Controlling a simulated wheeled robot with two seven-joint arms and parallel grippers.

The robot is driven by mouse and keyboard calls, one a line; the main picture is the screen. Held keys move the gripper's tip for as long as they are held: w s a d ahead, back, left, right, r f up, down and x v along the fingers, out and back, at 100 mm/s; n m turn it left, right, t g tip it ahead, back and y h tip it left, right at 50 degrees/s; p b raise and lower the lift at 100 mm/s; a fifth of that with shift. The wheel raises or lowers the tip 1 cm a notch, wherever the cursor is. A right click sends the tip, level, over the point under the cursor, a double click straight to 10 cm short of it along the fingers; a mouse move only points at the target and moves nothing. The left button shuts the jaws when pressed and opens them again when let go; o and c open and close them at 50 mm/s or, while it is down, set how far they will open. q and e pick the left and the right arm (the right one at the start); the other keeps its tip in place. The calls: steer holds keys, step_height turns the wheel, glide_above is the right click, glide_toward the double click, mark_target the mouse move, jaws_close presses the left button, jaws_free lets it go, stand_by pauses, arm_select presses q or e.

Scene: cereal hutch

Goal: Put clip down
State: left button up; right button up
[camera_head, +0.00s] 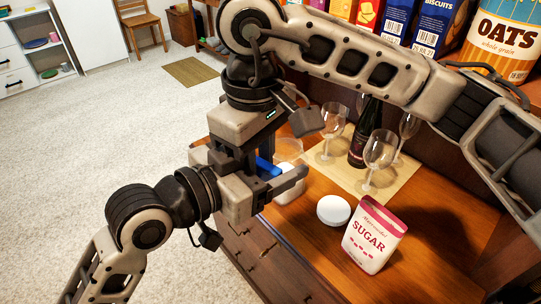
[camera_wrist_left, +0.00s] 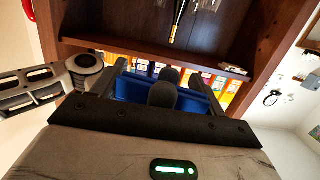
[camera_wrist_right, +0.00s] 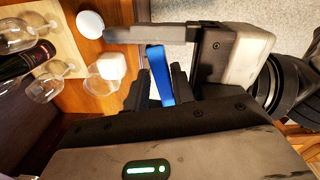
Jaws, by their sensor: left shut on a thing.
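The clip is a blue bar (camera_head: 266,167), between my two grippers above the counter; it also shows in the left wrist view (camera_wrist_left: 135,88) and right wrist view (camera_wrist_right: 159,75). In the right wrist view a small gap shows beside one finger; contact on the other side is unclear. A pink-and-white sugar bag (camera_head: 371,238) stands upright on the counter.
A round white lid (camera_head: 333,210) lies beside the sugar bag. A white container (camera_head: 288,192) is partly hidden below my grippers. Wine glasses (camera_head: 381,150) and a dark bottle (camera_head: 364,135) stand on a mat behind. The front counter right of the sugar is clear.

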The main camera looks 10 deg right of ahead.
steer(key=shift+s+a, duration=0.25)
steer(key=shift+a, duration=0.05)
